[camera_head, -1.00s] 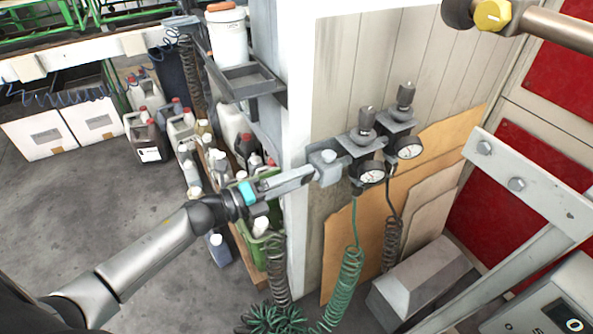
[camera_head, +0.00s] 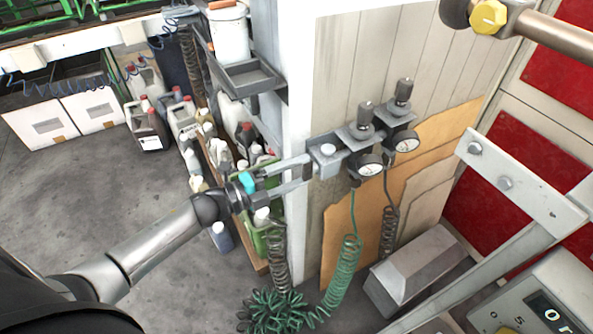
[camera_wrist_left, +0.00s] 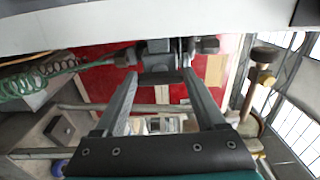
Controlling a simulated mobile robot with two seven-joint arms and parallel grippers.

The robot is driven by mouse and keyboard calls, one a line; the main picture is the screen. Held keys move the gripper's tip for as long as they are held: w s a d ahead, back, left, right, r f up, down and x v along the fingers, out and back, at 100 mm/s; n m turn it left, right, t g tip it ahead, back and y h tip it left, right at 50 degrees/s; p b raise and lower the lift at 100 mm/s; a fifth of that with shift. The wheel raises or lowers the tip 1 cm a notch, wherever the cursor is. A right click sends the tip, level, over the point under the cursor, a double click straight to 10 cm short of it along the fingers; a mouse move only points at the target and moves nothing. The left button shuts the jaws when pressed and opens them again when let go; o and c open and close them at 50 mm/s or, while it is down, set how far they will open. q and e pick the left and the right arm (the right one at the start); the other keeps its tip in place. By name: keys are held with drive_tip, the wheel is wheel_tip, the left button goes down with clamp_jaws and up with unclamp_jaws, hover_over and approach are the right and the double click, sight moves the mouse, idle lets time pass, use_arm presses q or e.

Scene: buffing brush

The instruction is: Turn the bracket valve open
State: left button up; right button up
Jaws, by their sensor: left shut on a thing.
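The bracket valve (camera_head: 327,160) is a grey block with a round pale top, at the left end of the wall bracket beside two gauges in the head view. My left gripper (camera_head: 309,168) reaches it from the left, and its two long fingers show apart, one above the other. In the left wrist view the gripper (camera_wrist_left: 160,76) has its fingertips on either side of a dark grey part of the valve (camera_wrist_left: 158,62), shut on it. The exact contact is small and partly hidden. My right gripper is not in view.
Two regulators with dark knobs and round gauges (camera_head: 370,166) sit right of the valve. A green coiled hose (camera_head: 346,275) hangs below. A white post edge (camera_head: 298,80) and a grey tray (camera_head: 248,77) stand close by. Bottles crowd the floor behind my arm.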

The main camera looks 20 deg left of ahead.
use_arm(q)
drive_tip(key=o, duration=1.3)
drive_tip(key=p+v, duration=0.2)
drive_tip(key=v, duration=1.3)
drive_tip(key=shift+s+a, duration=0.1)
drive_tip(key=shift+a, duration=0.05)
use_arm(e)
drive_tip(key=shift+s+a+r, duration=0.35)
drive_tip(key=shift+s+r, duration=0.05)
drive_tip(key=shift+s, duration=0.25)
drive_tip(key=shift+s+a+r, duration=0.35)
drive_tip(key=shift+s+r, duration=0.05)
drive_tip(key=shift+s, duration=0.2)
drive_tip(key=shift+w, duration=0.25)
